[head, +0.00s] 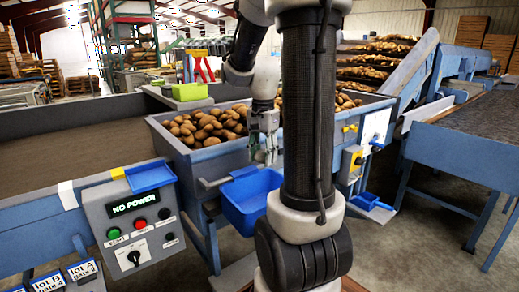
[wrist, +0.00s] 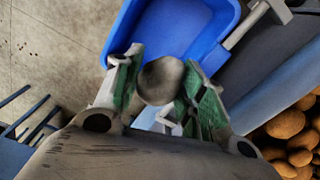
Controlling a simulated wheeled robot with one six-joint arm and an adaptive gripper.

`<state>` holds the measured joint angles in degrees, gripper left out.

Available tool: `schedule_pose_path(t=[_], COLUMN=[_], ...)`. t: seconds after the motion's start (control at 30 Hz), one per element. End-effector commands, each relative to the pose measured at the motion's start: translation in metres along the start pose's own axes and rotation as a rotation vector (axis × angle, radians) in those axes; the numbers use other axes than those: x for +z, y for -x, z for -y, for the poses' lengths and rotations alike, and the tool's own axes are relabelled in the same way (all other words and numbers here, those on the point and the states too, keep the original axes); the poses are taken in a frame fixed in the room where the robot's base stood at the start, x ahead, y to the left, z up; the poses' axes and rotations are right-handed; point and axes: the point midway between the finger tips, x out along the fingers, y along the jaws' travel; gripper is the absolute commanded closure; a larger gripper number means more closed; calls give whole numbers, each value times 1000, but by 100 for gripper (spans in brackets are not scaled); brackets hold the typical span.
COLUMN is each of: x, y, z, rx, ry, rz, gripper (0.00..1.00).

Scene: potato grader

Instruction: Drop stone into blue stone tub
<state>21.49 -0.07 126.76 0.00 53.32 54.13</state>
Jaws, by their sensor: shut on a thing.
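My gripper (wrist: 158,92) is shut on a rounded grey-brown stone (wrist: 160,80), held between its green-padded fingers in the wrist view. In that view the stone overlaps the near edge of the blue stone tub (wrist: 190,18); its height over the tub cannot be told. The bare blue floor of the tub shows past the stone. In the head view the tub (head: 243,208) hangs at the front of the potato hopper, and my gripper (head: 266,155) points down above it. I cannot make out the stone in the head view.
The hopper (head: 185,155) full of potatoes (head: 212,127) stands behind the tub. A control box (head: 130,225) reading "NO POWER" is at the left, with a small blue tray (head: 150,177) on top. A green bin (head: 190,92) sits farther back. Part of my arm hides the middle.

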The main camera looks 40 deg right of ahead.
Motion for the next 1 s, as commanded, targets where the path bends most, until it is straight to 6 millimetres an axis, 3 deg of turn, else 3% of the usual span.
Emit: schedule_pose_path(t=[0.5, 0.87, 0.9, 1.0], x=[0, 0, 0, 0], y=[-53, -58, -58, -58], z=[0, 0, 0, 0], rx=[1, 0, 0, 0], ry=[1, 1, 1, 1], rz=[1, 0, 0, 0], gripper=[87, 87, 56, 38])
